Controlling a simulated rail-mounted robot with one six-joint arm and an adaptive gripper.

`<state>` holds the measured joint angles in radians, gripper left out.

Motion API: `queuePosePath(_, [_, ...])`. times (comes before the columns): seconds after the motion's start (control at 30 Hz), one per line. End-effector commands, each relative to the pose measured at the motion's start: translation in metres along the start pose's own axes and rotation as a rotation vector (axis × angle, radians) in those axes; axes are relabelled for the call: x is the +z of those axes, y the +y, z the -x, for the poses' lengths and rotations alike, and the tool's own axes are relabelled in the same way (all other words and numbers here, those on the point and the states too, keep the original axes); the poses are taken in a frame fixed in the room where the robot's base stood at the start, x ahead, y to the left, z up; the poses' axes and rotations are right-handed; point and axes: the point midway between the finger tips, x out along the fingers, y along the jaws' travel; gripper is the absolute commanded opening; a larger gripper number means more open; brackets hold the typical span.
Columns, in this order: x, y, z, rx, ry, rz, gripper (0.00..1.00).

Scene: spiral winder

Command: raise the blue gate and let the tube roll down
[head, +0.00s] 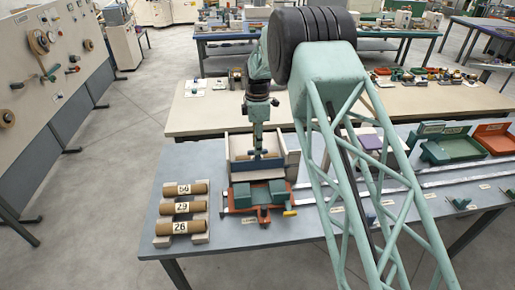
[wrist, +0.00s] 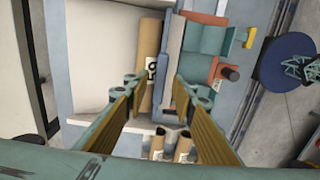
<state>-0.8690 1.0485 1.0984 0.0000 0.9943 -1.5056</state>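My gripper (wrist: 157,84) is open, pointing down over a cream ramp box (wrist: 100,55). It also shows in the head view (head: 260,152), over the same box (head: 290,160). A brown cardboard tube (wrist: 146,95) with a white number label lies across the ramp, against the blue-grey gate (wrist: 175,52). The fingertips stand to either side of the tube and gate. Whether they touch either is unclear. In the head view, the blue gate panel (head: 243,167) is down at the box's front; my gripper hides part of it and the tube.
A red-based fixture with teal blocks (head: 258,195) and a yellow handle (head: 289,213) stands in front of the box. Several numbered tubes (head: 185,207) lie on a rack at left. Rails (head: 420,183) and green and orange trays (head: 494,140) are at right.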

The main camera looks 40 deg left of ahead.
Motion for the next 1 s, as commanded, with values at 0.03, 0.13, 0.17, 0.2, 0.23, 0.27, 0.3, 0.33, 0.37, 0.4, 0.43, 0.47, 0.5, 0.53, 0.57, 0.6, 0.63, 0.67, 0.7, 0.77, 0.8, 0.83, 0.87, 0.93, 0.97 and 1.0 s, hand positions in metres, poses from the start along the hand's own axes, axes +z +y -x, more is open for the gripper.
queuePosePath(0.03, [0.000, 0.000, -0.004, -0.001, 0.000, 0.000, 0.24])
queuePosePath(0.13, [0.000, 0.000, -0.011, -0.001, 0.000, 0.000, 0.24])
queuePosePath(0.17, [0.000, 0.000, -0.012, -0.001, 0.000, 0.000, 0.24])
queuePosePath(0.2, [0.000, 0.000, -0.014, -0.001, 0.000, 0.000, 0.24])
queuePosePath(0.23, [0.000, 0.000, -0.015, -0.001, 0.000, 0.000, 0.24])
queuePosePath(0.27, [0.000, 0.000, -0.015, 0.000, 0.000, 0.000, 0.24])
queuePosePath(0.3, [0.000, 0.000, -0.016, 0.000, 0.000, 0.000, 0.24])
queuePosePath(0.33, [0.000, 0.000, -0.016, 0.000, 0.000, 0.000, 0.24])
queuePosePath(0.37, [0.000, 0.000, -0.017, 0.000, 0.000, 0.000, 0.24])
queuePosePath(0.4, [0.000, 0.000, -0.017, 0.000, 0.000, 0.000, 0.24])
queuePosePath(0.43, [0.000, 0.000, -0.017, 0.000, 0.000, 0.000, 0.24])
queuePosePath(0.47, [0.000, 0.000, -0.017, 0.000, 0.000, 0.000, 0.24])
queuePosePath(0.5, [0.000, 0.000, -0.017, 0.000, 0.000, 0.000, 0.24])
queuePosePath(0.53, [0.000, 0.000, -0.017, 0.000, 0.000, 0.000, 0.24])
queuePosePath(0.57, [0.000, 0.000, -0.017, 0.000, 0.000, 0.000, 0.24])
queuePosePath(0.6, [0.000, 0.000, -0.017, 0.000, 0.000, 0.000, 0.23])
queuePosePath(0.63, [0.000, 0.000, -0.017, 0.000, 0.000, 0.000, 0.20])
queuePosePath(0.67, [0.000, 0.000, -0.017, 0.000, 0.000, 0.000, 0.17])
queuePosePath(0.7, [0.000, 0.000, -0.016, 0.000, 0.000, 0.000, 0.14])
queuePosePath(0.77, [0.000, 0.000, -0.016, 0.000, 0.000, 0.000, 0.08])
queuePosePath(0.8, [0.000, 0.000, -0.016, 0.000, 0.000, 0.000, 0.05])
queuePosePath(0.83, [0.000, 0.000, -0.016, 0.000, 0.000, 0.000, 0.02])
queuePosePath(0.87, [0.000, 0.000, -0.016, 0.000, 0.000, 0.000, 0.00])
queuePosePath(0.93, [0.000, 0.000, -0.016, 0.000, 0.000, 0.000, 0.00])
queuePosePath(0.97, [0.000, 0.000, -0.016, 0.000, 0.000, 0.000, 0.00])
queuePosePath(1.0, [0.000, 0.000, -0.016, 0.000, 0.000, 0.000, 0.00])
